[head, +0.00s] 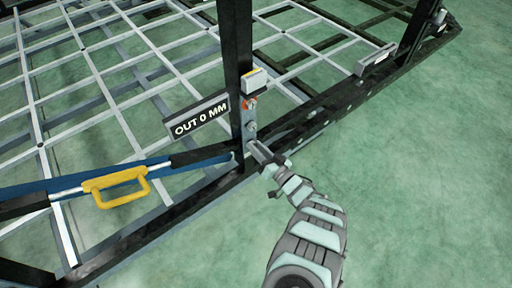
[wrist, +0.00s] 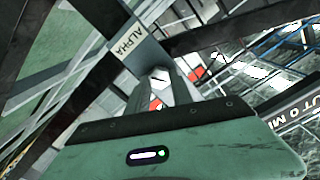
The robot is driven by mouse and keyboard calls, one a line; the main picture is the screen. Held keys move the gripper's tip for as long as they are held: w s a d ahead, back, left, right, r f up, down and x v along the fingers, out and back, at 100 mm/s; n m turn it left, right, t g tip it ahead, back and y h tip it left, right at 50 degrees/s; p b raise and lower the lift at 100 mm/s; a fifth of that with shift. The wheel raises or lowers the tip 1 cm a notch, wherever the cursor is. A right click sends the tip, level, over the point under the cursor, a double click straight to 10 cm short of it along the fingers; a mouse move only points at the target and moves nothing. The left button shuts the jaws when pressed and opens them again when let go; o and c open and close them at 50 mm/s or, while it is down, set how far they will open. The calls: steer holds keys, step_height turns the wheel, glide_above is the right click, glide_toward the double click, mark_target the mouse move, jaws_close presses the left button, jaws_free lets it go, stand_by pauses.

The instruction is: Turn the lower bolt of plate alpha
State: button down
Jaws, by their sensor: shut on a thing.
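The dark upright post (head: 239,65) carries a small pale box (head: 255,80) with a yellow edge. Below it are a reddish fitting (head: 250,104) and a grey bolt head (head: 252,127). My gripper (head: 256,150) reaches the foot of the post from the lower right, just under that bolt head. In the wrist view, the ALPHA label (wrist: 128,45) shows beyond my gripper (wrist: 162,76). The two fingers are close together and shut on what seems to be the lower bolt. The fingers mostly hide it, and its turn angle cannot be seen.
A blue bar with a yellow handle (head: 116,184) runs to the post's foot from the left. A dark frame rail (head: 325,103) runs to the upper right. Green floor at right is clear.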

stand_by(0.3)
steer(key=c, duration=1.6)
jaws_free()
steer(key=o, duration=0.3)
steer(key=shift+s+d+f, duration=0.15)
steer(key=shift+s, duration=0.15)
steer(key=shift+o, duration=0.9)
steer(key=shift+w, duration=0.15)
steer(key=p+v, duration=0.4)
steer(key=v, duration=0.6)
steer(key=shift+s+d, duration=0.2)
steer(key=shift+s, duration=0.15)
